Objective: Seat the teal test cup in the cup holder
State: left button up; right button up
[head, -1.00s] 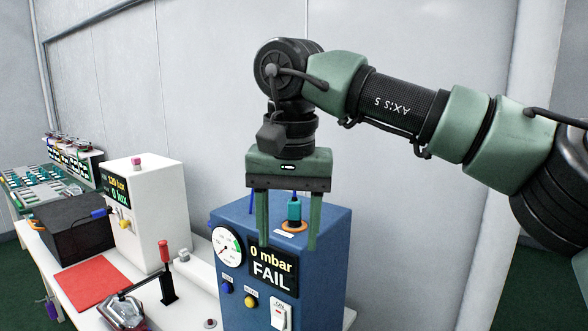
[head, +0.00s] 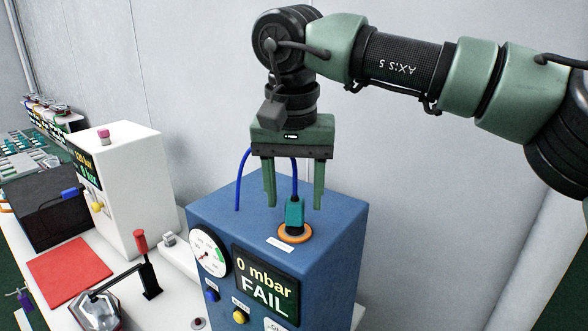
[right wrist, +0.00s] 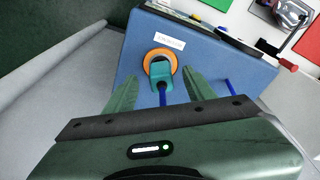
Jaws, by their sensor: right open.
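The teal test cup (head: 295,211) stands upright on top of the blue tester, within an orange ring (head: 296,233), which I take to be the cup holder. A blue hose runs up from the cup's top. In the right wrist view the cup (right wrist: 161,73) lies over the orange ring (right wrist: 149,56). My right gripper (head: 294,206) is open, pointing down, with its fingers on either side of the cup and apart from it. Whether the cup is fully down in the ring I cannot tell. My left gripper is not in view.
The blue tester (head: 340,235) has a gauge (head: 209,251) and a display reading 0 mbar FAIL (head: 265,283). A red-handled clamp (head: 143,262), a red mat (head: 69,273) and a white box (head: 125,190) stand to the left. The wall is close behind.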

aim_at(295, 200)
jog(key=f, duration=0.1)
jog(key=w+f, duration=0.1)
jog(key=shift+f, duration=0.35)
jog(key=shift+w+f, duration=0.25)
jog(key=shift+f, duration=0.35)
jog(key=shift+s, duration=0.1)
grip_shut()
jog(key=c, duration=0.9)
grip_release()
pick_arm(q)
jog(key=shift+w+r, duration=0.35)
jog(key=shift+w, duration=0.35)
pick_arm(e)
grip_shut()
